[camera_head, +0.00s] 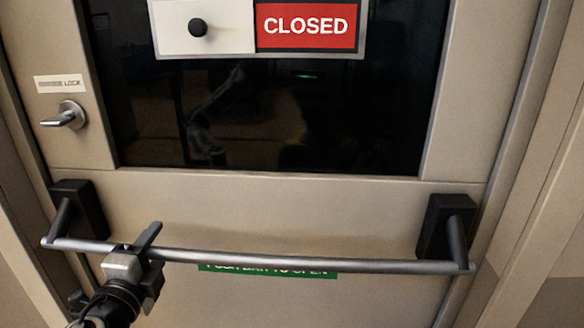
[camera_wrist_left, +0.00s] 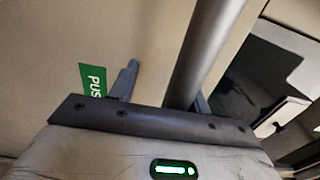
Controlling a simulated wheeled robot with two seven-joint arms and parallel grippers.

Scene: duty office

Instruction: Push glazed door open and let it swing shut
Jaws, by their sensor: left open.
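The beige glazed door (camera_head: 300,200) fills the head view and looks shut in its frame. Its dark glass pane (camera_head: 270,120) takes up the upper part. A grey push bar (camera_head: 330,264) runs across the lower part between two black brackets. My left gripper (camera_head: 136,249) is at the left part of the bar, jaws open. In the left wrist view the bar (camera_wrist_left: 200,55) runs up from the gripper, close to the right finger; one finger (camera_wrist_left: 125,79) shows to its left. Whether they touch is unclear. My right gripper is not in view.
A lever handle (camera_head: 66,116) with a lock label (camera_head: 60,84) sits on the door's left side. A red CLOSED sign (camera_head: 306,25) hangs on the glass. A green push label (camera_head: 285,269) is partly hidden behind the bar. The door frame (camera_head: 545,140) stands at the right.

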